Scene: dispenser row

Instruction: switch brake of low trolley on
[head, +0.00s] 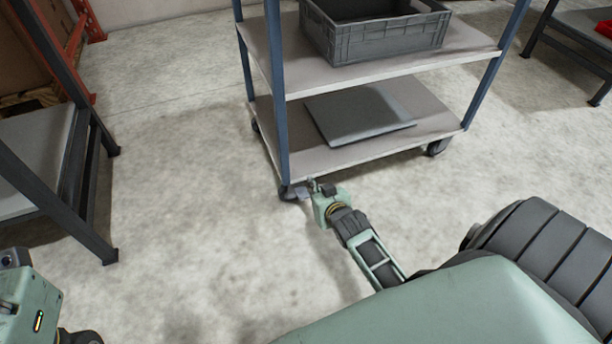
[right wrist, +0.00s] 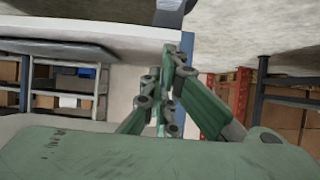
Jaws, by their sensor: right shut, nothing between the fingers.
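The low trolley (head: 350,152) has blue posts and two grey shelves. Its near-left caster (head: 287,193) has a small grey brake pedal (head: 302,192); I cannot tell whether it is up or down. My right gripper (head: 314,184) is low at this caster, just right of the pedal; contact is not clear. In the right wrist view the gripper (right wrist: 172,62) is shut and empty, its fingertips close to the trolley's shelf edge (right wrist: 120,30) and blue post (right wrist: 187,55). A dark wheel part (right wrist: 172,8) shows at the top edge. My left gripper's fingers are not in view.
A grey crate (head: 375,38) stands on the trolley's upper shelf and a flat grey panel (head: 358,112) lies on the lower one. A dark-framed table (head: 35,150) stands at left, another (head: 575,42) at upper right. The floor (head: 190,220) between is clear.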

